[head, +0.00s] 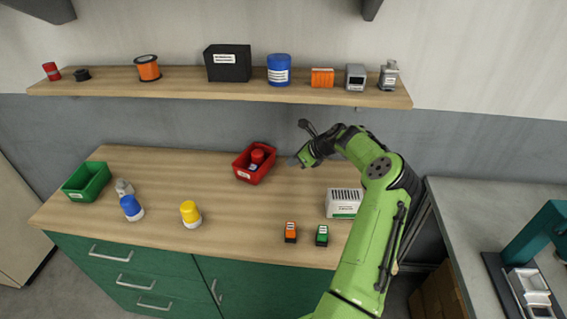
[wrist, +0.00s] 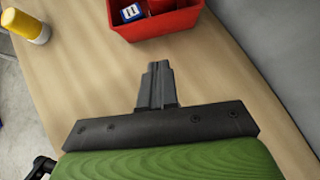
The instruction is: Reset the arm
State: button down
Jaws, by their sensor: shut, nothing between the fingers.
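My green arm reaches up from the lower right in the head view. My gripper (head: 293,161) is above the wooden counter (head: 225,225), just right of the red bin (head: 242,174). In the wrist view my gripper (wrist: 157,70) has its dark fingers together, with nothing held between them. The red bin (wrist: 165,24) lies beyond the fingertips there, apart from them. It holds a red item (head: 257,156) and a small blue-and-white item (wrist: 132,13).
A green bin (head: 87,182), blue bottle (head: 131,207), yellow bottle (head: 190,213), white box (head: 343,204) and two small devices stand on the counter. A shelf (head: 210,90) with several items runs above. The counter's middle front is mostly clear.

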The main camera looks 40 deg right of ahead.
jog(key=a+v, duration=0.1)
jog(key=v, duration=0.3)
jog(key=a+r+n+g+h, duration=0.1)
jog(key=a+r+n+g, duration=0.3)
jog(key=a+n, duration=0.7)
jog(key=a+r+n+g+h, duration=0.15)
jog(key=a+r+n, duration=0.5)
jog(key=a, duration=0.85)
jog(key=s+a+r+n, duration=0.1)
jog(key=s+a+n, duration=0.3)
jog(key=s, duration=0.4)
jog(key=s+a+r+n+t, duration=0.1)
jog(key=s+a+r+n, duration=0.1)
jog(key=s+a+n, duration=0.2)
jog(key=s+a+r+n+t, duration=0.1)
jog(key=s+a+n, duration=0.4)
jog(key=s, duration=0.7)
jog(key=shift+r+n, duration=0.25)
jog(key=shift+n, duration=1)
